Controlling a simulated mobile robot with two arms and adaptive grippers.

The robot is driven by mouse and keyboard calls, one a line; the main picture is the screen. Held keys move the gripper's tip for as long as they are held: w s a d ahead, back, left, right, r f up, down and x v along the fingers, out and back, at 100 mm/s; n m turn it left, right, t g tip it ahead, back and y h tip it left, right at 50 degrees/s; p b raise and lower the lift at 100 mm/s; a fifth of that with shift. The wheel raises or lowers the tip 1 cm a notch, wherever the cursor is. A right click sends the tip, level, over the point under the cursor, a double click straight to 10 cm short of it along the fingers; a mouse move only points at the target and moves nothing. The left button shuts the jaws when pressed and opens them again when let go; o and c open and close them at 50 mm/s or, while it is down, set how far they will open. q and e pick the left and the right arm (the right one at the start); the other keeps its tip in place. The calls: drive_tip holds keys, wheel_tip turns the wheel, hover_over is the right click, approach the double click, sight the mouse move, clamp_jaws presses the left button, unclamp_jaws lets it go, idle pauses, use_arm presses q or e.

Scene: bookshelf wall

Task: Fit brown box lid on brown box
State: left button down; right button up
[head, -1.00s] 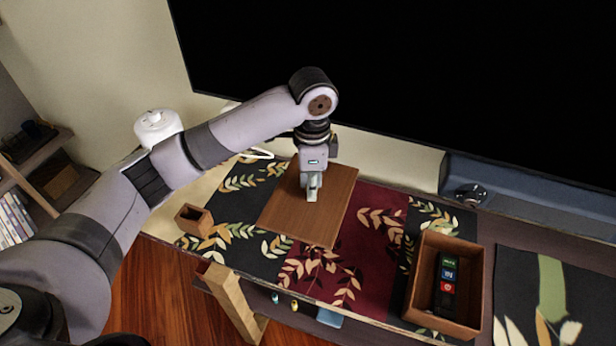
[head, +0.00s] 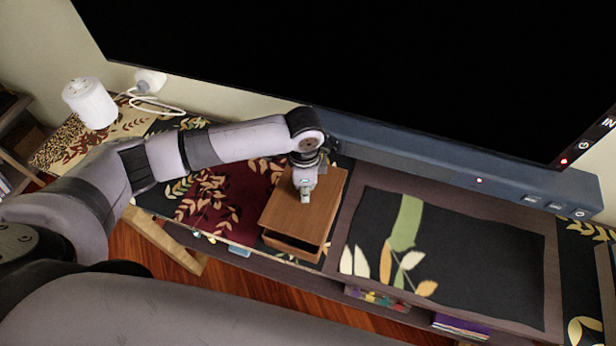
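The brown box lid (head: 293,215) is a flat wooden panel directly above the brown box (head: 290,247) on the table. The box's front wall shows below the lid's near edge, and the lid hides the inside. A gap seems to show at the near right; I cannot tell whether the lid touches the rim. My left gripper (head: 305,196) points down at the lid's upper middle and is shut on it; the grip point itself is hidden by the fingers. My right gripper is not in view.
A dark leaf-patterned mat (head: 450,260) lies right of the box, with free room on it. A blue-grey bar (head: 440,165) and a large black screen (head: 380,70) stand behind. A white canister (head: 90,103) is at the far left.

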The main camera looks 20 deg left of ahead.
use_arm(q)
drive_tip(key=shift+a, duration=0.4)
drive_tip(key=shift+d+r+p, duration=0.1)
drive_tip(key=shift+d+p, duration=0.1)
drive_tip(key=shift+p, duration=0.3)
drive_tip(key=shift+f+b, duration=0.45)
drive_tip(key=shift+f, duration=0.35)
drive_tip(key=shift+f+b, duration=1.05)
drive_tip(key=shift+f, duration=1.15)
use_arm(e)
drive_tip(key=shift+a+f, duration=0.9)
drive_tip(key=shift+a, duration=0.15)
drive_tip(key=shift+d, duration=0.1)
use_arm(q)
drive_tip(key=shift+p, duration=0.45)
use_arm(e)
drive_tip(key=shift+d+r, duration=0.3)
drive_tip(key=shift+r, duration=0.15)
